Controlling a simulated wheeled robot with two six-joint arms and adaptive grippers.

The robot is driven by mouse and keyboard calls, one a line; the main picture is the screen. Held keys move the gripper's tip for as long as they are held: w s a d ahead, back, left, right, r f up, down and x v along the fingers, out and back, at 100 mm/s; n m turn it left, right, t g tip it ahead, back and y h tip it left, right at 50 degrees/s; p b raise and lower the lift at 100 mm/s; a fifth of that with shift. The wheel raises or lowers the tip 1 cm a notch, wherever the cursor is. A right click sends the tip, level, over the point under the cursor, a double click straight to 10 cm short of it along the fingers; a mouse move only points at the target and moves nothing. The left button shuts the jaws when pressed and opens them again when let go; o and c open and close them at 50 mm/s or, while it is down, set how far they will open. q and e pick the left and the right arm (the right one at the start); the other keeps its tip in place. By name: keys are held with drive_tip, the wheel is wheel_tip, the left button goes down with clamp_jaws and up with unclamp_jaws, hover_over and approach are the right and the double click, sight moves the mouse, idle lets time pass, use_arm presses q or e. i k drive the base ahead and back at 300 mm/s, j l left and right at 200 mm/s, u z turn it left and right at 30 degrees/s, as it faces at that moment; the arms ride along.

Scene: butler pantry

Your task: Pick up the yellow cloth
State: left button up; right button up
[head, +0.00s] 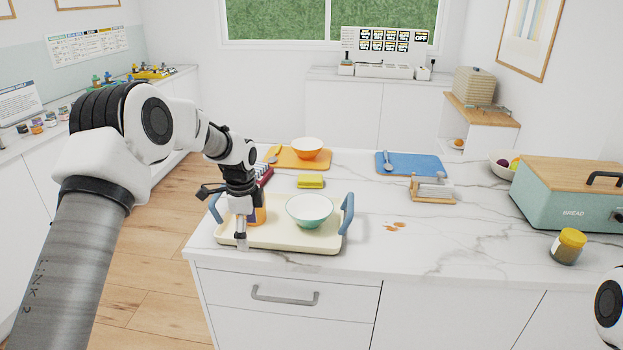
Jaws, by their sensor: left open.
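The yellow cloth (310,181) looks like a small folded block and lies flat on the marble counter, just behind the tray. My left gripper (241,240) points down over the front left part of the cream tray (290,240). It is open, and I see nothing held in it. It is in front and to the left of the yellow cloth, clearly apart from it. The gripper partly hides an orange item (259,214) on the tray. My right gripper is out of view; only a bit of my right arm shows at the right edge.
A white and green bowl (309,212) sits on the tray, between blue handles (347,214). Behind are an orange board with a bowl (307,148), a blue board (410,165) and a small rack (432,190). Brown crumbs (395,226), a jar (568,246) and a bread box (570,198) are right.

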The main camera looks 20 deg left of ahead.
sight(305, 180)
drive_tip(key=i, duration=1.4)
